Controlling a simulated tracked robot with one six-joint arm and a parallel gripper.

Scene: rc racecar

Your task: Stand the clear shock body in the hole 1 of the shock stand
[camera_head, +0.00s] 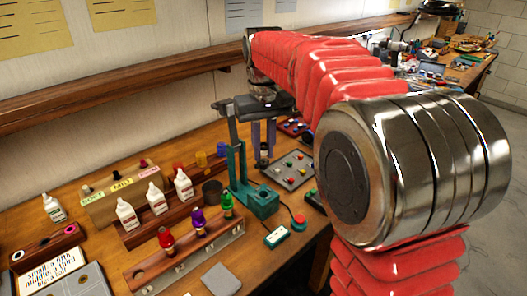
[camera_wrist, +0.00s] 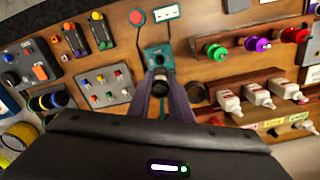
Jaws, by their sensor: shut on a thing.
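My gripper (camera_head: 264,150) hangs down in mid-air by the teal fixture. It is shut on a small dark-looking cylinder, likely the clear shock body (camera_wrist: 160,85), whose round end shows between the fingertips in the wrist view. Its clear wall is hard to make out. The wooden rack that looks like the shock stand (camera_head: 205,258) is at the front, apart from the gripper. Red, purple and green topped pieces stand in it, with an open hole near its left end. In the wrist view this rack (camera_wrist: 235,45) is at upper right. I cannot read hole numbers.
A teal fixture (camera_head: 258,200) stands close to the gripper. White bottles (camera_head: 127,215) stand in a wooden rack at left, with a dark round cup (camera_head: 212,191) nearby.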

